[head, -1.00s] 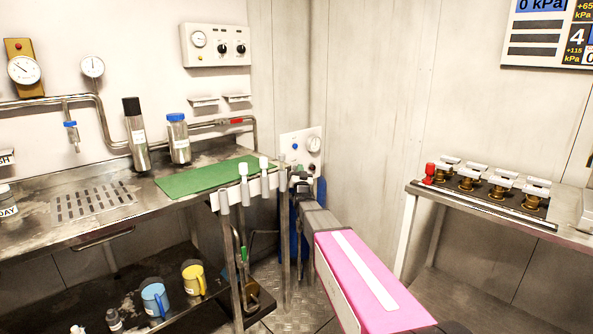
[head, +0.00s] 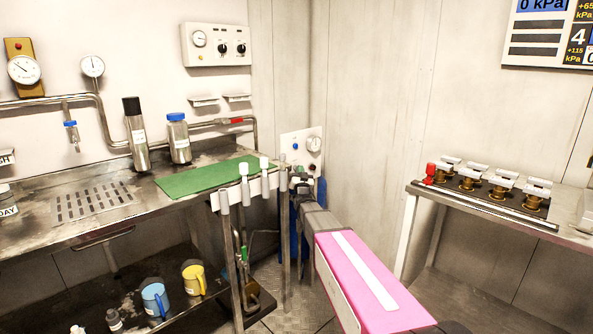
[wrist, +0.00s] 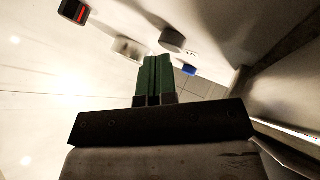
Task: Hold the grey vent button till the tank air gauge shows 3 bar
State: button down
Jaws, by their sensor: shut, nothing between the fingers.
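The small white panel (head: 301,152) in the corner carries a round gauge (head: 313,143) and a blue button (head: 295,146). The gauge is too small to read. The grey vent button cannot be made out for certain in the head view, where my arm covers the panel's lower part. My gripper (head: 300,181) is in front of the panel's bottom edge, over a blue tank (head: 320,191) that is mostly hidden. In the wrist view its green fingers (wrist: 153,76) are shut and empty. A dark grey knob-like part (wrist: 172,40) lies just beyond the fingertips; I cannot tell whether they touch.
The steel bench (head: 75,228) with a green mat (head: 205,176) and upright posts stands left of my arm. A side table (head: 490,221) with several brass valves stands to the right. A pale block (wrist: 128,48) and a small blue part (wrist: 190,70) lie near the fingertips.

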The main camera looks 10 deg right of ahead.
jog(key=shift+s+a, duration=0.35)
jog(key=shift+s, duration=0.3)
jog(key=shift+s+d, duration=0.1)
jog(key=shift+s, duration=0.1)
jog(key=s+d, duration=0.3)
jog(key=shift+s+d+r, duration=0.1)
jog(key=shift+s+d, duration=0.05)
jog(key=shift+s, duration=0.1)
